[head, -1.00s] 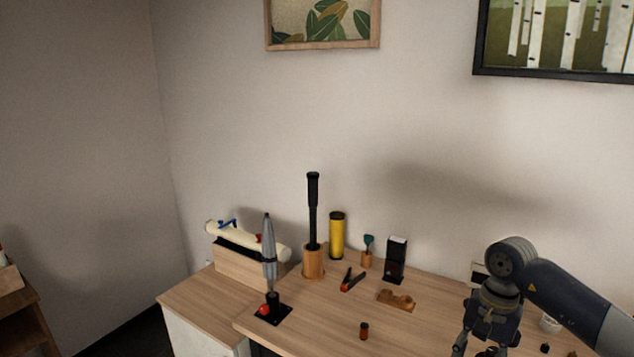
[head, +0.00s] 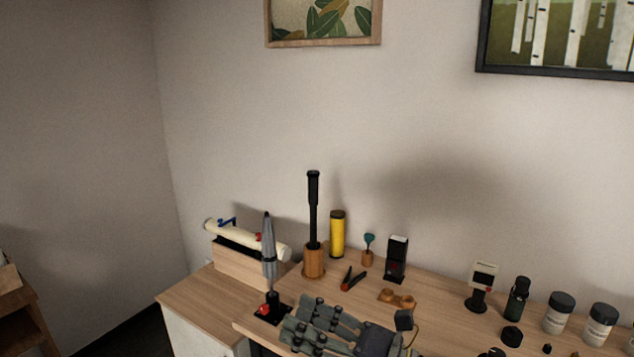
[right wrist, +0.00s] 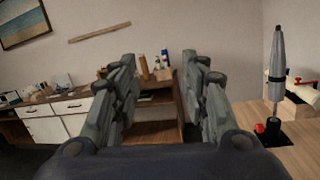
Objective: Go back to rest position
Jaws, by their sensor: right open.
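My right gripper (head: 296,318) is low in the head view, over the front of the wooden table (head: 430,283), with its fingers pointing left. Its fingers are apart and nothing is between them; it also shows open in the right wrist view (right wrist: 158,62). It is just right of a grey, closed, umbrella-like object (head: 269,250), upright on a black base with a red knob. That object shows at the right of the right wrist view (right wrist: 277,65). Most of my right arm is below the head view. My left gripper is not in view.
A black pole (head: 313,210) stands in a wooden cup, beside a yellow cylinder (head: 337,234). Orange-handled pliers (head: 353,278) and a wooden holder (head: 397,299) lie near the gripper. Jars (head: 558,314) stand at right. A white tube (head: 245,240) rests on a wooden block at left.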

